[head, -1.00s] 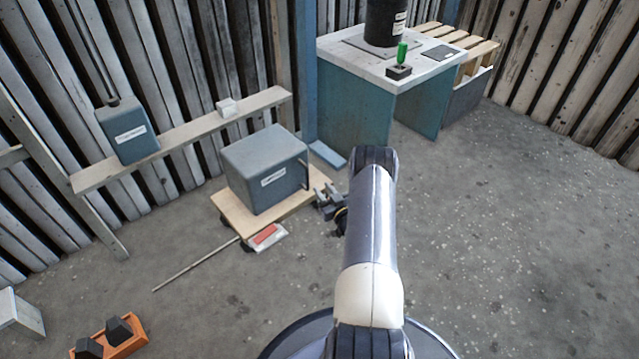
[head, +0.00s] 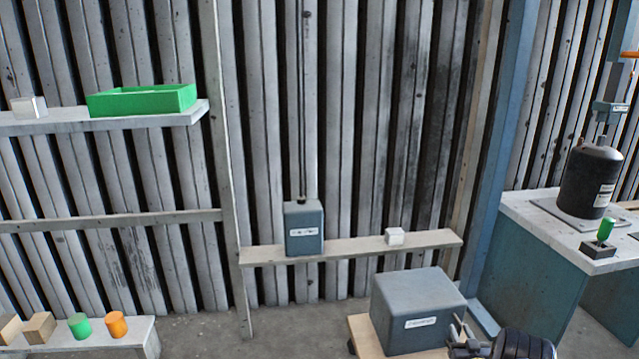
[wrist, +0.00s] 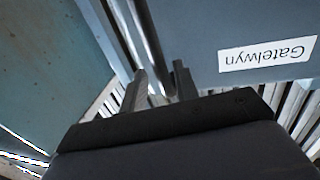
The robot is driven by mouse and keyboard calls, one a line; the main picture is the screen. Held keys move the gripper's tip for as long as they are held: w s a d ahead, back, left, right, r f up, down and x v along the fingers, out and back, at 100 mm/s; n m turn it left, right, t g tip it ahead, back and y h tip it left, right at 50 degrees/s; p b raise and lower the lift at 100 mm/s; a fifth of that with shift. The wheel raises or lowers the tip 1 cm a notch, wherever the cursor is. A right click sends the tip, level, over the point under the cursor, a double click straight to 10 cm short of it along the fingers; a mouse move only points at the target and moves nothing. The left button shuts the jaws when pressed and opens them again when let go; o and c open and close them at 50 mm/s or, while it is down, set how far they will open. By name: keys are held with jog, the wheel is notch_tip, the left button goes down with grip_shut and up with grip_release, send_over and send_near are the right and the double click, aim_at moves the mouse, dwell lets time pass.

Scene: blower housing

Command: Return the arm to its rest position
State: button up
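My gripper (head: 458,338) shows at the bottom right of the head view, in front of the lower right part of a grey-blue box. Most of my arm is below the frame. In the wrist view my gripper's two dark fingers (wrist: 160,88) stand apart, so it is open. The box (head: 415,310) has a white label, which reads "Gatelwyn" upside down in the wrist view (wrist: 268,54).
The box stands on a wooden platform (head: 362,335). A teal workbench (head: 525,245) with a black tank (head: 590,178) stands right. A green tray (head: 142,101) sits on the upper left shelf.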

jog(key=shift+w+a, duration=0.1)
jog(key=shift+w, duration=0.4)
jog(key=shift+s+a, duration=0.2)
jog(key=shift+a, duration=0.45)
